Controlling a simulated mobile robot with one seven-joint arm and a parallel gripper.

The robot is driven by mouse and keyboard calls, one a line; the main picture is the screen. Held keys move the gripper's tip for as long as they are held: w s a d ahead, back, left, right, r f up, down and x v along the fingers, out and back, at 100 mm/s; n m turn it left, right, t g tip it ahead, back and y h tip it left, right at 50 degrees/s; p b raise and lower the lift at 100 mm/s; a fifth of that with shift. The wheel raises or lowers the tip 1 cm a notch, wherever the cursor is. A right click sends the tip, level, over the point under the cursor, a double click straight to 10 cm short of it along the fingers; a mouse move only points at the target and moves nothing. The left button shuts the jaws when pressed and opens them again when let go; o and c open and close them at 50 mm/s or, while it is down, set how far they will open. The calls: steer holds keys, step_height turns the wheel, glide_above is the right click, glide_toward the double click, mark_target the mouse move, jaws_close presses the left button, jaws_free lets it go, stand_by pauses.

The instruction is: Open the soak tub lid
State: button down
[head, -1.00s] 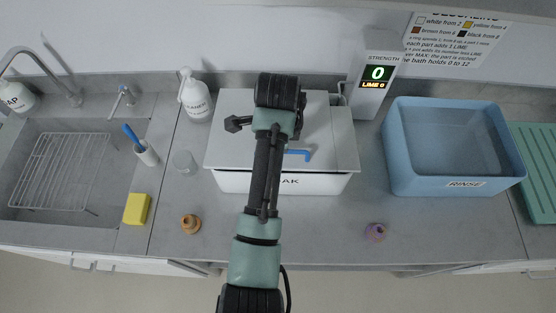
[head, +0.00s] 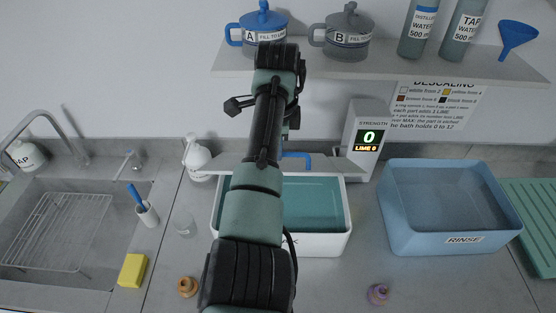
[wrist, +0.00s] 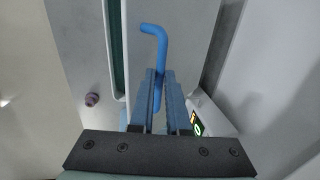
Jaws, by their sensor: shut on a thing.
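The soak tub (head: 325,243) is a white box on the counter, filled with teal liquid (head: 315,200). Its grey lid (head: 335,165) is raised at the back and shows nearly edge-on in the head view. In the wrist view my gripper (wrist: 161,76) is shut on the blue handle (wrist: 154,32), whose bent end sticks out beyond the fingers. In the head view my arm covers part of the tub and lid, and the fingertips are hidden.
A strength display (head: 366,140) reading 0 stands behind the tub at right. A blue rinse basin (head: 440,242) is to the right, a sink with a rack (head: 55,235) to the left. Above hangs a shelf (head: 385,72) with pots and bottles, close to my raised arm.

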steer(key=shift+w+f, duration=0.3)
steer(key=shift+w, duration=0.2)
steer(key=c, duration=1.2)
jaws_free()
steer(key=o, duration=0.3)
steer(key=shift+w+f, duration=0.2)
steer(key=shift+w, duration=0.2)
steer(key=shift+s+r, duration=0.3)
steer(key=shift+r, duration=0.2)
steer(key=v, duration=0.6)
steer(key=b+v, duration=0.1)
steer(key=v, duration=0.5)
steer(key=shift+w+r, duration=0.15)
steer(key=shift+w, duration=0.05)
